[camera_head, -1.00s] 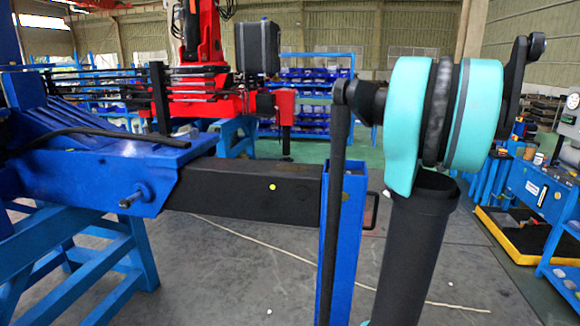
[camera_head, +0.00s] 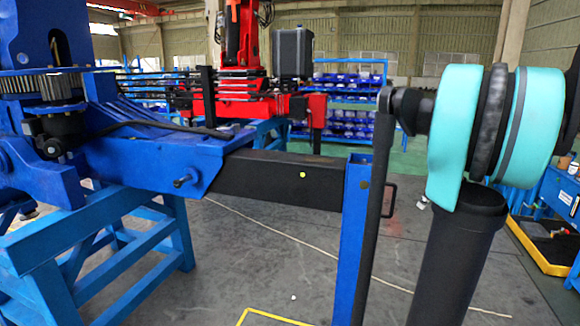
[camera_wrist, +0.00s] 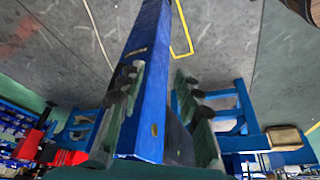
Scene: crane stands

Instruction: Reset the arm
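My gripper (camera_wrist: 157,98) shows only in the wrist view. Its two dark padded fingers stand apart with a gap between them, and I see nothing held. A blue upright post (camera_wrist: 150,90) of the crane stand lies beyond the fingers and partly behind the left one; I cannot tell how close it is. My arm's turquoise and black joint fills the right of the head view, with a thin black link beside the blue post (camera_head: 352,240). The gripper is outside the head view.
A blue crane stand (camera_head: 150,160) with a black horizontal beam (camera_head: 285,180) is at left. A red machine (camera_head: 245,95) and blue shelving (camera_head: 350,105) stand behind. A blue rack (camera_head: 560,200) with a yellow-edged tray (camera_head: 545,245) is at right. Grey floor (camera_head: 250,260) is open between.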

